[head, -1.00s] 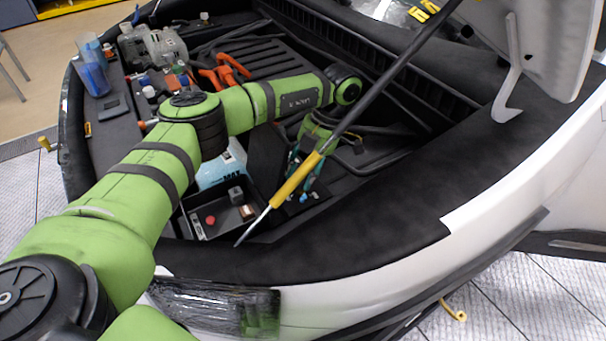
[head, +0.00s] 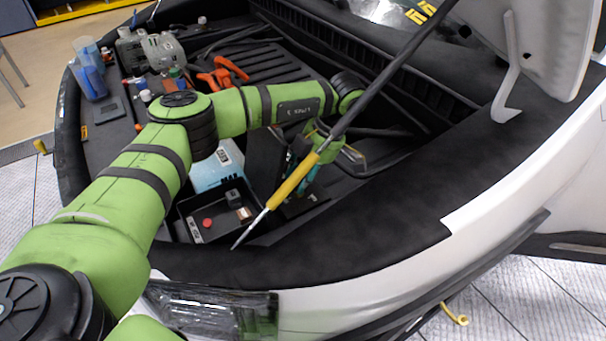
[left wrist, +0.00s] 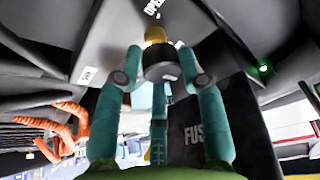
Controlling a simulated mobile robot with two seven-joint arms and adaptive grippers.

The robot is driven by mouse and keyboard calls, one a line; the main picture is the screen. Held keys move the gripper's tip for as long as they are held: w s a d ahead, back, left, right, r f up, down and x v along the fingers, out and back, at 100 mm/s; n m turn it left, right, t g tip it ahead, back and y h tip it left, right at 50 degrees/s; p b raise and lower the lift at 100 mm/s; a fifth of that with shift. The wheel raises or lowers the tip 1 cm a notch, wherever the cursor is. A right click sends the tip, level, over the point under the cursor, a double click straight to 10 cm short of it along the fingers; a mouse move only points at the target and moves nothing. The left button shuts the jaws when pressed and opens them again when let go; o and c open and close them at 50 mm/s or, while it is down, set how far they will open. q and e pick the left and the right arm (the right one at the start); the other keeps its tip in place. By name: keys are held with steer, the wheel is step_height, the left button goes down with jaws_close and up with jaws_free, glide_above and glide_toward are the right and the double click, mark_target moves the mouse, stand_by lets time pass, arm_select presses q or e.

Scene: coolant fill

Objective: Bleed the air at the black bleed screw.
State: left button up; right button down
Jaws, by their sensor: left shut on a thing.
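My left gripper (left wrist: 160,72) has its teal fingers closed around a black round piece (left wrist: 160,71) that looks like the black bleed screw. A brass-coloured part (left wrist: 155,35) sits just beyond the piece, and I cannot tell whether the two are joined. In the head view the left gripper (head: 302,167) is low in the front compartment, partly behind the yellow-sleeved prop rod. What it holds is hidden there. My right gripper is not in view.
The yellow-sleeved prop rod (head: 292,181) slants close in front of the gripper. A dark tray (head: 190,222) holds small parts beside a light-blue container (head: 213,170). A box marked "FUS" (left wrist: 195,133) and a green light (left wrist: 264,68) are near the fingers. Orange hoses (head: 222,75) lie behind.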

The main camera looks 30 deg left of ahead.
arm_select(q)
steer(key=shift+s+f, duration=0.2)
steer(key=shift+s, duration=0.05)
steer(key=o, duration=1.1)
steer(key=shift+a, duration=0.1)
steer(key=shift+s+r, duration=0.1)
steer(key=shift+r, duration=0.05)
steer(key=shift+w+r, duration=0.25)
steer(key=v, duration=1.1)
steer(key=shift+s+r, duration=0.1)
steer(key=shift+r, duration=0.15)
